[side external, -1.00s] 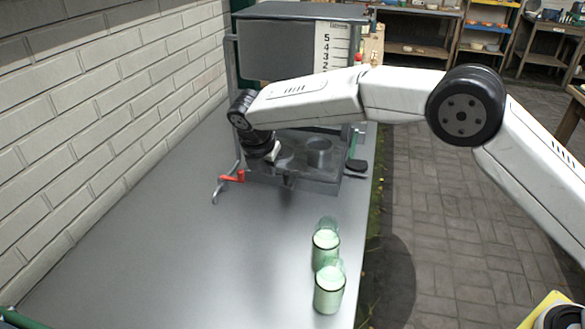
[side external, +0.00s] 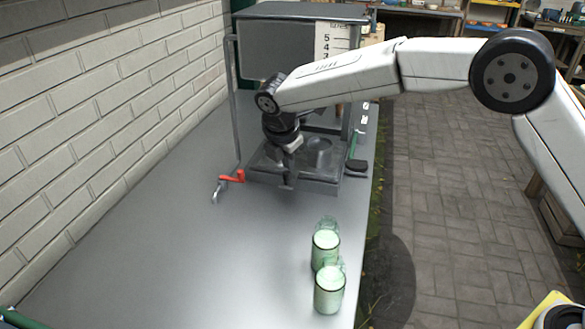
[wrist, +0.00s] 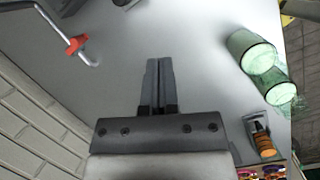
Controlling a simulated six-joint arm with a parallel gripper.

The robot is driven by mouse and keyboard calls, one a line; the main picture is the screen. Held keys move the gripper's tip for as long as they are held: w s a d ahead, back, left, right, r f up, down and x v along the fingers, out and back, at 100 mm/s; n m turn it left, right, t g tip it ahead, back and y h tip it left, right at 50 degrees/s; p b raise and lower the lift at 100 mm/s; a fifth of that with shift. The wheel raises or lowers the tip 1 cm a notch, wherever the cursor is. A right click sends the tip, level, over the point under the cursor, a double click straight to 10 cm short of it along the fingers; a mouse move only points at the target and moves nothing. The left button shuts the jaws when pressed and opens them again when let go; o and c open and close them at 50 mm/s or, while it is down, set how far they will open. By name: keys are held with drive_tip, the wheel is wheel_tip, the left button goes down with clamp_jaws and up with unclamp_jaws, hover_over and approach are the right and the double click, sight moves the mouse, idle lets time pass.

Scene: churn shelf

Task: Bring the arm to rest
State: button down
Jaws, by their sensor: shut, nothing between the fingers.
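My gripper (side external: 288,183) hangs from my wrist, fingers pointing down, in front of the grey machine (side external: 290,48) with the number scale. In the wrist view its two fingers (wrist: 157,82) are together with nothing between them. Two green-tinted glasses (side external: 326,248) (side external: 329,290) with pale contents stand on the grey worktop, nearer the camera and apart from my gripper. They also show in the wrist view (wrist: 251,52) (wrist: 272,86), at the right.
The machine's low metal tray (side external: 318,184) lies behind my gripper. A crank with a red handle (side external: 232,177) sticks out at left. A white brick wall (side external: 100,110) bounds the worktop (side external: 170,250) on the left; its front middle is clear. Shelves stand far back.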

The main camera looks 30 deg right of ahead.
drive_tip(key=s+d+f+m+y, duration=0.1)
drive_tip(key=s+d+m, duration=0.5)
drive_tip(key=s, duration=0.3)
drive_tip(key=s+d+f+m, duration=0.2)
drive_tip(key=s+d+m, duration=0.3)
drive_tip(key=s+m, duration=0.3)
drive_tip(key=s+d+f+m+y, duration=0.1)
drive_tip(key=s+d+f+m, duration=0.1)
drive_tip(key=s+d+m, duration=0.4)
drive_tip(key=s+m, duration=0.1)
drive_tip(key=s, duration=0.3)
drive_tip(key=shift+d+m+y, duration=0.3)
drive_tip(key=shift+m, duration=0.1)
